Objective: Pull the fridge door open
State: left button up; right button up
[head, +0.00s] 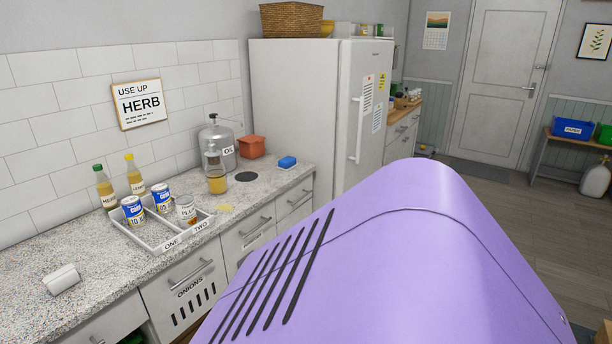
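The white fridge (294,110) stands beyond the far end of the counter, its side wall facing me. Its door (376,146) is on the right-hand face, seen at a steep angle, and looks shut. A long vertical white handle (356,130) runs along the door's left edge. White and yellow notices are stuck on the door. The lower part of the door is hidden in this view. Neither my left nor my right gripper is in view, and nothing is seen touching the handle.
A speckled counter (90,262) with drawers runs along the left wall. A wicker basket (291,19) sits atop the fridge. Floor (500,200) beyond is clear.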

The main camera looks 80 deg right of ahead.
aim_at(365, 66)
jog(key=z, duration=3.05)
jog(key=i+l, duration=0.35)
jog(key=i, duration=0.15)
jog(key=i+l, duration=0.4)
jog(key=i, duration=0.15)
jog(key=i+l, duration=0.35)
jog(key=i, duration=0.15)
